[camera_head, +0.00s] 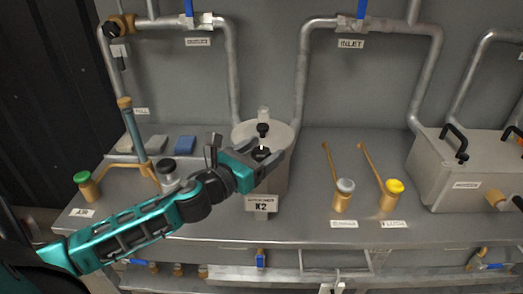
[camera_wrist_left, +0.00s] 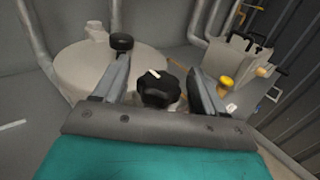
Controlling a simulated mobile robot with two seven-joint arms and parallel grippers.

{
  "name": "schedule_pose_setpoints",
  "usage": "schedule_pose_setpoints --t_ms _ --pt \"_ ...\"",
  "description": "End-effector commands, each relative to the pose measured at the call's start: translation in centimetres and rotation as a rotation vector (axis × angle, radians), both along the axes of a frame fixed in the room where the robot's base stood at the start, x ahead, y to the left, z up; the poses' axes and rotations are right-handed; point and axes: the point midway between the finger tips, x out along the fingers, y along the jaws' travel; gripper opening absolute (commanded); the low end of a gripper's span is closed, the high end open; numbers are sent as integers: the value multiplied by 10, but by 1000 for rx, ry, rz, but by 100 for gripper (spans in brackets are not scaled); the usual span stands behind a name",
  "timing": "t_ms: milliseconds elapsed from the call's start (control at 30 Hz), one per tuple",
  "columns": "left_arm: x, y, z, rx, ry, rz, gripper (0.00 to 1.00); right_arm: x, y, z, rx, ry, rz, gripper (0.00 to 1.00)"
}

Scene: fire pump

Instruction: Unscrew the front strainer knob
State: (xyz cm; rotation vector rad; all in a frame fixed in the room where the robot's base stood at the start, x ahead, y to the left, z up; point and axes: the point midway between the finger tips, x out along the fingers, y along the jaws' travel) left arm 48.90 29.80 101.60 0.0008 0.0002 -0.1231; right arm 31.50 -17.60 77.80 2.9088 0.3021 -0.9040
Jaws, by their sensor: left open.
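The strainer (camera_head: 243,131) is a pale round canister with a flat lid, above a label reading X2. Its front knob (camera_wrist_left: 157,88) is black with a white mark and sits between my left fingers in the wrist view. A second black knob (camera_head: 263,130) stands farther back on the lid; it also shows in the wrist view (camera_wrist_left: 121,41). My left gripper (camera_head: 264,154) is open, with one finger on either side of the front knob. I cannot tell whether the fingers touch it. In the head view the gripper partly hides the front knob. My right gripper is not in view.
Yellow-capped (camera_head: 394,186) and grey-capped (camera_head: 345,186) brass valves stand to the right. A metal box (camera_head: 450,175) with black handles is farther right. A green-capped valve (camera_head: 83,178) is at the left. Grey pipes (camera_head: 303,75) rise behind the strainer.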

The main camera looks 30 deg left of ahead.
Motion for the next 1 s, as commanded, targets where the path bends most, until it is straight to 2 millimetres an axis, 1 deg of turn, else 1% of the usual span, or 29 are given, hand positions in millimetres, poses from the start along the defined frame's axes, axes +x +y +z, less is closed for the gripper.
schedule_pose_setpoints --t_ms 233,700,767,1000 --pt "0 0 0 -1 0 0 70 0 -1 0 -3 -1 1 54" --pt "0 0 0 -1 0 0 25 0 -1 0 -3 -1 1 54" --pt "0 0 0 -1 0 0 20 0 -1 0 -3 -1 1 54" --pt "0 0 0 -2 -1 22 20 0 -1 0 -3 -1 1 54"
